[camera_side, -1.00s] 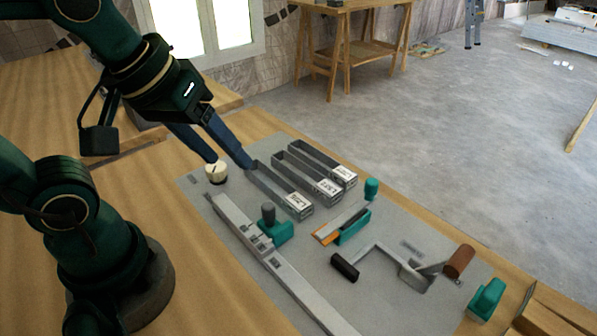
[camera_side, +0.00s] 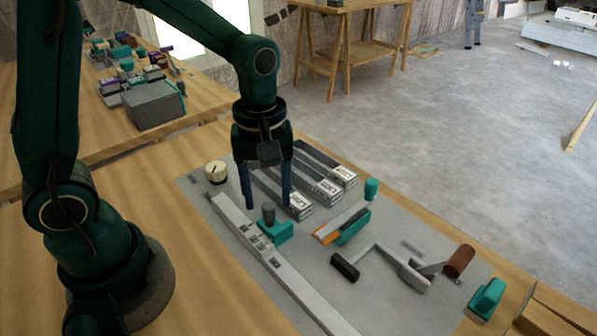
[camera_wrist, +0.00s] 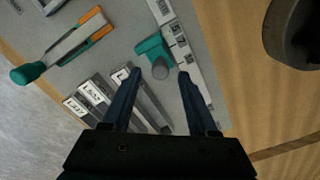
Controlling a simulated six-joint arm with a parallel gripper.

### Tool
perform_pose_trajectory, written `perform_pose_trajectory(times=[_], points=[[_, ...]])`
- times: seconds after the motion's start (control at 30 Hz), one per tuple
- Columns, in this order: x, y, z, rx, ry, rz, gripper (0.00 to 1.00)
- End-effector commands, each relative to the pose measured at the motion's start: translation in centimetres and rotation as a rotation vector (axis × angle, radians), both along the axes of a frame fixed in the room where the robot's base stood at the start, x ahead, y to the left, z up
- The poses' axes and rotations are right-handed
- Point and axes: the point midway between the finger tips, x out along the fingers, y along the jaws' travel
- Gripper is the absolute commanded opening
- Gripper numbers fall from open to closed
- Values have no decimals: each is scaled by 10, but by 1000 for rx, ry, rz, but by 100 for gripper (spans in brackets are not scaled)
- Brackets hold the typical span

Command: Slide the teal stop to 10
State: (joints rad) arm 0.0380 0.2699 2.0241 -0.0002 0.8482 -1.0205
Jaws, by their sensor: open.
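The teal stop (camera_side: 277,231) sits on a long pale grey rail (camera_side: 297,284) with markings, and a dark grey round knob (camera_side: 268,212) rises from it. In the wrist view the teal stop (camera_wrist: 154,46) and its grey knob (camera_wrist: 160,69) lie just beyond the fingertips. My gripper (camera_side: 268,205) points down, open and empty, its two blue fingers near the knob, slightly above and apart from it as far as I can tell. In the wrist view the gripper (camera_wrist: 158,73) has the knob between the fingertip lines.
Three grey channels with white labels (camera_side: 328,190) lie behind the stop. A teal-handled slide with an orange strip (camera_side: 340,228), a crank with a brown grip (camera_side: 459,261) and a cream knob (camera_side: 216,172) share the grey panel. A teal block (camera_side: 486,299) stands at the right.

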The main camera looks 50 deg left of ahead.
Motion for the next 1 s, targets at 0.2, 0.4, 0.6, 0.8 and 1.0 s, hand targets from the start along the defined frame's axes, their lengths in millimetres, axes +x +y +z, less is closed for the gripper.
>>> perform_pose_trajectory(times=[0.2, 0.4, 0.6, 0.8, 1.0], points=[[-1, 0, -25, 0, 4, -1, 59], [-1, 0, -31, 0, 0, -1, 59], [0, 0, -30, -1, -1, -1, 44], [0, 0, -30, -1, -1, -1, 0], [0, 0, -30, -1, -1, -1, 0]])
